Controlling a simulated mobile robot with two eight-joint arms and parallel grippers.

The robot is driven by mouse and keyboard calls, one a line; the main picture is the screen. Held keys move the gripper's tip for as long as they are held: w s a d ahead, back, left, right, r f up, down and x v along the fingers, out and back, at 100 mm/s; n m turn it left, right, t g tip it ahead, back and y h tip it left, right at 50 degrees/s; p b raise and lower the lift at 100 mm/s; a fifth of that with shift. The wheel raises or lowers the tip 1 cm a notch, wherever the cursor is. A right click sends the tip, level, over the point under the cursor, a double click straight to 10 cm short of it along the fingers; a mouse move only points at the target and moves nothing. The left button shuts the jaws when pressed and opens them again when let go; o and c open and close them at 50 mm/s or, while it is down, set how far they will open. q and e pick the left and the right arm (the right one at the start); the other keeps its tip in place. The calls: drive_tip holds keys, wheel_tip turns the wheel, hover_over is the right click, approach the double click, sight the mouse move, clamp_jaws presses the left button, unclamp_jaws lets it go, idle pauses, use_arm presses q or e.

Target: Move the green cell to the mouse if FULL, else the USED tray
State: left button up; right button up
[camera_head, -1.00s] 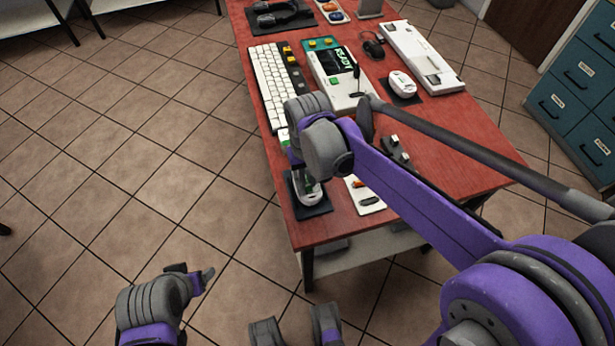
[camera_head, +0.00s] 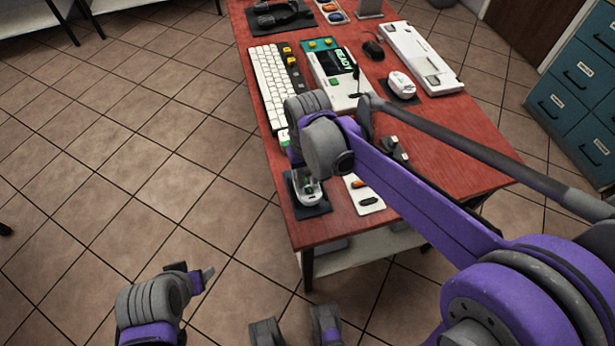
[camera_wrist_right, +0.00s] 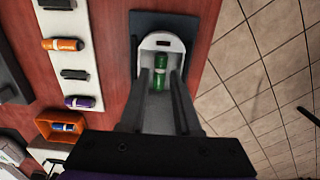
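A white mouse (camera_head: 307,189) lies on a dark mat at the table's near left corner. The right wrist view shows the mouse (camera_wrist_right: 163,42) with its bay uncovered. The green cell (camera_wrist_right: 160,74) is at the bay, lengthwise between the fingers of my right gripper (camera_wrist_right: 162,78). The fingers stand close on both sides of it; whether they press on it is unclear. In the head view my right arm hangs over the mouse. My left gripper (camera_head: 198,277) is over the floor, away from the table; its fingers do not show clearly. I cannot make out a USED label.
A tester (camera_head: 335,80) reads READY. A white keyboard (camera_head: 270,85) and another white mouse (camera_head: 401,85) stand farther back. A white strip (camera_wrist_right: 92,15) holds orange and purple cells beside the mouse mat. An orange tray (camera_wrist_right: 47,122) holds a blue cell. Floor lies left of the table.

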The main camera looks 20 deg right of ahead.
drive_tip(key=shift+r+p, duration=0.95)
drive_tip(key=shift+r, duration=0.4)
drive_tip(key=o, duration=0.6)
drive_tip(key=shift+c, duration=0.2)
wheel_tip(320, 180, up, 5)
drive_tip(key=p, duration=0.3)
drive_tip(key=shift+p, duration=0.3)
